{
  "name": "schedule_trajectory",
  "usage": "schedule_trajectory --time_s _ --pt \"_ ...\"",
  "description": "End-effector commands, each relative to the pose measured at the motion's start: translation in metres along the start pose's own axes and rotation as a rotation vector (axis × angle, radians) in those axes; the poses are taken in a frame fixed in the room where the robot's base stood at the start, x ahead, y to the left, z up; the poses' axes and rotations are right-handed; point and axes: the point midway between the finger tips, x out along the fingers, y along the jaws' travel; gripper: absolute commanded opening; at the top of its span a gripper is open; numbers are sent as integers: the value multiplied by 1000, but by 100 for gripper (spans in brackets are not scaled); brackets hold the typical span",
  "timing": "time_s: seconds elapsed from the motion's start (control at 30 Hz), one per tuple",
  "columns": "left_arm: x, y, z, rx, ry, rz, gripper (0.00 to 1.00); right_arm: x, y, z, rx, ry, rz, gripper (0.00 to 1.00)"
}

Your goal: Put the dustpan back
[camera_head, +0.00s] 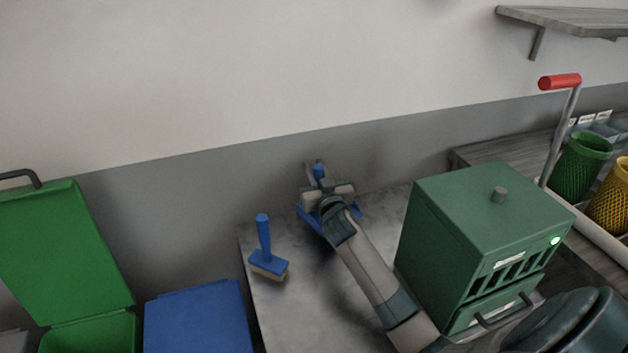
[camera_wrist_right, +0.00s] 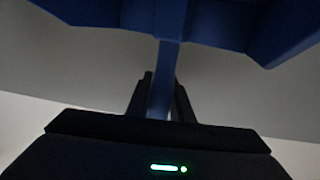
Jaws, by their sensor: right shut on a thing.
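The blue dustpan (camera_head: 309,216) is at the back of the grey worktop (camera_head: 278,318), close to the wall, partly hidden by my right gripper and arm. My right gripper (camera_head: 319,172) is shut on its handle. In the right wrist view the dustpan's wide blue pan (camera_wrist_right: 220,22) fills the top, and its handle runs down between the gripper's fingers (camera_wrist_right: 160,98). I cannot tell whether the pan touches the worktop or the wall. A blue hand brush (camera_head: 267,262) is left of the dustpan, its handle pointing up. My left gripper is not in view.
A green box-shaped machine (camera_head: 465,235) stands right of my right arm. A red-handled lever (camera_head: 560,82) and green (camera_head: 580,165) and yellow (camera_head: 610,198) mesh baskets are further right. A green open-lidded bin (camera_head: 65,255) and a blue bin (camera_head: 198,320) are at left.

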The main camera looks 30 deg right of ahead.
Motion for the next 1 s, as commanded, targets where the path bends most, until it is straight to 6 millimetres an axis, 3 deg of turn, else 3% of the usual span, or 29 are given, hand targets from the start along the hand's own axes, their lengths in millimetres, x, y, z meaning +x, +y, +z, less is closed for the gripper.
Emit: schedule_trajectory --time_s 0.4,0.57,0.77,1.0 --pt "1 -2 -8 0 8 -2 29 3 -1 3 0 0 0 0" --pt "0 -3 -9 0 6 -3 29 3 0 17 1 -3 1 0" --pt "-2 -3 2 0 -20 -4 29 3 -1 39 1 -2 0 0" --pt "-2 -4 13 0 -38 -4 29 3 -1 42 0 0 0 0"
